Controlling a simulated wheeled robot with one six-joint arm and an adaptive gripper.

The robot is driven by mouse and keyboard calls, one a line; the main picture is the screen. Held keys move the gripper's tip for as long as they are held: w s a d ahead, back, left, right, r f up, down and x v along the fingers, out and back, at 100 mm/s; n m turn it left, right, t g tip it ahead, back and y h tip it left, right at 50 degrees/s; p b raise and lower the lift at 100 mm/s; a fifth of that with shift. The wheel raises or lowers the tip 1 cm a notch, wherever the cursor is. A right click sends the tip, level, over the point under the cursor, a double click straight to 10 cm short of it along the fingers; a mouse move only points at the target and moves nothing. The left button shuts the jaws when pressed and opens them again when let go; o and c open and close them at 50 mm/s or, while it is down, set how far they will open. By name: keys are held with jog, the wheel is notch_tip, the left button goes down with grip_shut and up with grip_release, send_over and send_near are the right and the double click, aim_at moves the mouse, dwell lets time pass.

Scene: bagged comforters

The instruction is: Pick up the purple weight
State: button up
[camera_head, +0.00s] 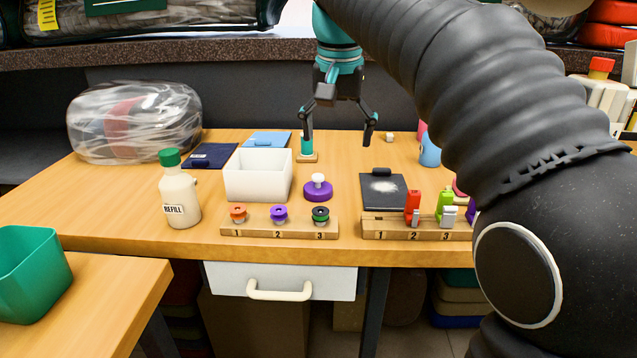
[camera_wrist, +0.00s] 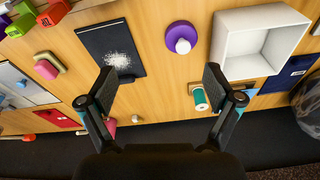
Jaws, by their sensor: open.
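The purple weight (camera_head: 318,189) is a squat purple disc with a white knob on top. It stands upright on the table, just right of the white open box and left of the dark mat. In the wrist view the purple weight (camera_wrist: 182,38) shows from above, beyond my fingertips. My gripper (camera_head: 338,140) is above the back of the table, pointing down, with its fingers spread wide and nothing between them. In the wrist view my gripper (camera_wrist: 160,88) is likewise open and empty, apart from the weight.
A white box (camera_head: 258,176), a numbered wooden rack (camera_head: 280,231) and a dark mat with white powder (camera_head: 384,188) surround the weight. A teal cylinder on a wooden base (camera_head: 307,150) stands near my left finger. A refill bottle (camera_head: 179,190) stands left. Bare table (camera_head: 225,139) lies behind.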

send_near(317, 176)
jog(key=shift+g, duration=0.3)
jog(key=f, duration=0.4)
jog(key=w+f, duration=0.1)
jog(key=f, duration=0.1)
jog(key=shift+a+b, duration=0.2)
jog(key=shift+b, duration=0.2)
jog(key=shift+w+d+f+b, duration=0.15)
jog(key=shift+w+f+b, duration=0.05)
jog(key=shift+f, duration=1.15)
jog(key=shift+w+d+f+b, duration=0.1)
jog(key=shift+w+f+b, duration=0.1)
jog(key=shift+f, duration=1.15)
jog(key=c, duration=1.4)
